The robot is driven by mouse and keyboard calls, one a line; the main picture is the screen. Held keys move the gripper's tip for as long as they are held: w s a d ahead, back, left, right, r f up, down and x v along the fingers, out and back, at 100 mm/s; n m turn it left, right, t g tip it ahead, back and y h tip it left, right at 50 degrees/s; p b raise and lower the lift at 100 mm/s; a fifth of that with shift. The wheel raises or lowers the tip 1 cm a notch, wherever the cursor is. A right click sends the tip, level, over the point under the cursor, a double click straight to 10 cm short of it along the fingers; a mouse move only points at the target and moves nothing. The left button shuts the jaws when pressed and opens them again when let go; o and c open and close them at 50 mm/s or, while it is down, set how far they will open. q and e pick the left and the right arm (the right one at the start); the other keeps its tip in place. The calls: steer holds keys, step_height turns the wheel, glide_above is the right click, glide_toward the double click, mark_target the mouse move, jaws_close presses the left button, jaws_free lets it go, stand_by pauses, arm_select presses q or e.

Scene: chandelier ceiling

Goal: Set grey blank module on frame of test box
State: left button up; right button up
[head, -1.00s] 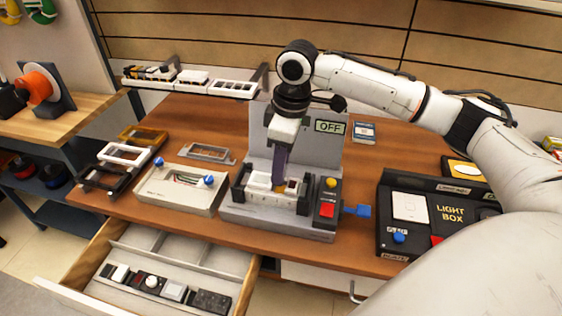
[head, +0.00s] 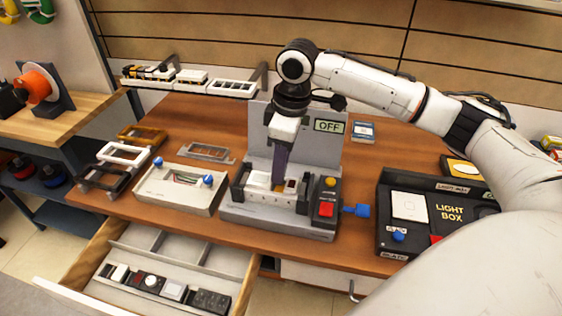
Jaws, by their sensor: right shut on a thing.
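The test box (head: 265,219) stands in the middle of the table, with a grey back panel and a display reading OFF. The frame (head: 240,193) is on its top, with a white module (head: 260,181) at its left and a dark module with a reddish face (head: 292,186) at its right. My right gripper (head: 279,181) points straight down at the frame between these two. Its fingers are shut on a small piece, taken as the grey blank module, mostly hidden by the fingers. I cannot tell whether it is seated. My left gripper is not in view.
An open drawer (head: 200,257) at the front holds several modules. A white wiring box (head: 178,196) and loose frames (head: 123,154) lie left. The black light box (head: 445,212) stands right. A blue lever (head: 356,210) sticks out beside the test box. A rack (head: 232,88) is behind.

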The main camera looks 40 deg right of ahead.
steer(key=shift+f, duration=0.4)
steer(key=shift+f, duration=0.35)
steer(key=shift+f, duration=0.3)
stand_by(0.4)
steer(key=shift+f, duration=0.35)
steer(key=shift+f, duration=0.1)
stand_by(0.3)
steer(key=o, duration=1.1)
steer(key=shift+r, duration=3)
